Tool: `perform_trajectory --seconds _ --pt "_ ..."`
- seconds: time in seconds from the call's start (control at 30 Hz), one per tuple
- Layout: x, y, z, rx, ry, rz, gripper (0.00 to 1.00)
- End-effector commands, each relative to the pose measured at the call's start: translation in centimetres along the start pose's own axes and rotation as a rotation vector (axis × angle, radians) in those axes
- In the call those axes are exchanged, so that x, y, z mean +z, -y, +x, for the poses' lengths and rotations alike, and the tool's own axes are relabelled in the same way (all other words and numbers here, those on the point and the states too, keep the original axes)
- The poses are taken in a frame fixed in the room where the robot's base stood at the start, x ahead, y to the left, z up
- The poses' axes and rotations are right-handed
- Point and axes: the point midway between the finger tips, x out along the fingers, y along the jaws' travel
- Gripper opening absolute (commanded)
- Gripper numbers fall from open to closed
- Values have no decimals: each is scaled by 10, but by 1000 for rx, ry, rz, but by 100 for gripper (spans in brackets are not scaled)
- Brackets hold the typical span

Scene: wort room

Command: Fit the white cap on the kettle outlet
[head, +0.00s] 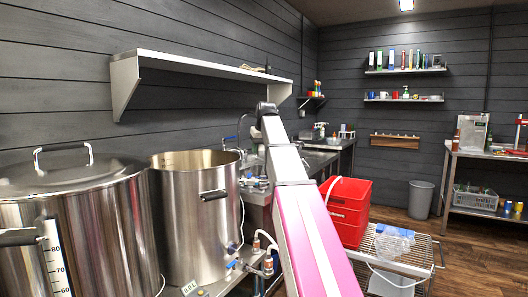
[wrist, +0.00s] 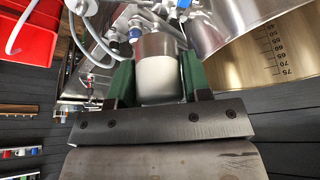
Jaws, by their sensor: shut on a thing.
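My gripper (wrist: 158,76) shows in the wrist view with its two green fingers shut on the white cap (wrist: 157,84). A short steel cylinder (wrist: 160,45) lies directly beyond the cap; I cannot tell whether they are touching or joined. In the head view the gripper and cap are hidden behind my arm. The open steel kettle (head: 190,215) stands left of my arm, with a blue-handled valve (head: 233,248) low on its right side. The kettle's graduated inner wall (wrist: 275,52) shows at right in the wrist view.
A lidded steel vessel (head: 75,225) stands at the front left. A wall shelf (head: 205,68) runs above the kettles. Pipes and fittings (head: 262,245) crowd the space beside my arm. A red crate (head: 347,205) sits on a wire rack (head: 415,255) at right; wooden floor is open beyond.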

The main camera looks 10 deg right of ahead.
Motion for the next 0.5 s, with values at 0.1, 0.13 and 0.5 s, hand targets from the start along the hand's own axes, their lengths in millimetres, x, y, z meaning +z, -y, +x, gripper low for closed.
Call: perform_trajectory --seconds 0.1,0.13,0.5 --pt "0 1 -1 0 0 0 20" --pt "0 1 -1 0 0 0 20" --pt "-2 0 -4 0 -1 0 20"
